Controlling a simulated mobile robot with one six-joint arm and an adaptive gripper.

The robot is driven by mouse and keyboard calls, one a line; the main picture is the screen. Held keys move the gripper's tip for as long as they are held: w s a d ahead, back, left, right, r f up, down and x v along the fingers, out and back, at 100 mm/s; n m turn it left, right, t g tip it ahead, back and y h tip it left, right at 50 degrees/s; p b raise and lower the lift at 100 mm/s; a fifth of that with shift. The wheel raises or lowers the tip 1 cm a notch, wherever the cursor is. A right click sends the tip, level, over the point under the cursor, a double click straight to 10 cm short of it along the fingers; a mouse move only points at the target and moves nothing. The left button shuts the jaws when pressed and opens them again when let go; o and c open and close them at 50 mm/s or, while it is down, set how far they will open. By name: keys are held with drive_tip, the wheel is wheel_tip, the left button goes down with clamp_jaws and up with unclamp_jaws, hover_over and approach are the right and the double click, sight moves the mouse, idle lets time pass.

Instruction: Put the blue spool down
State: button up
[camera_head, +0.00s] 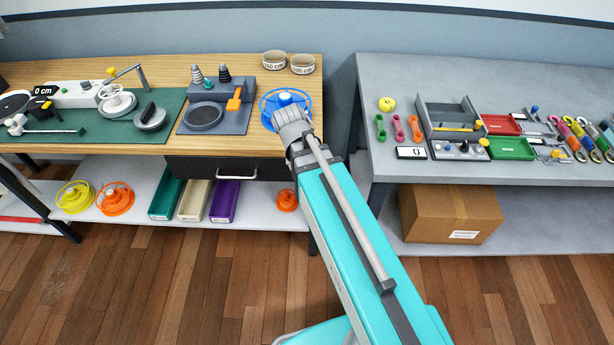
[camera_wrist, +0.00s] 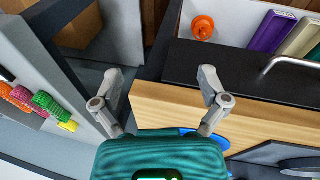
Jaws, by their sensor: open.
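The blue spool (camera_head: 267,107) is at the right end of the wooden bench, near its front corner. Only bits of the blue spool's rim (camera_wrist: 221,141) show there, behind the gripper body. I cannot tell whether the gripper touches the spool.
A grey device with an orange handle (camera_head: 235,102) stands left of the spool, and two labelled rings (camera_head: 274,61) lie behind it. A gap separates the wooden bench (camera_head: 245,146) from the grey bench (camera_head: 365,100). Yellow and orange spools (camera_head: 117,199) are on the lower shelf.

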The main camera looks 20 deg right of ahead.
drive_tip(key=s+n+y, duration=0.1)
drive_tip(key=s, duration=0.2)
drive_tip(key=s+n+y, duration=0.1)
drive_tip(key=shift+s+a+f+n+g+y, duration=0.15)
drive_tip(key=shift+a+f+n+g+y, duration=0.1)
drive_tip(key=shift+a+n+g+y, duration=0.1)
drive_tip(key=shift+a, duration=0.1)
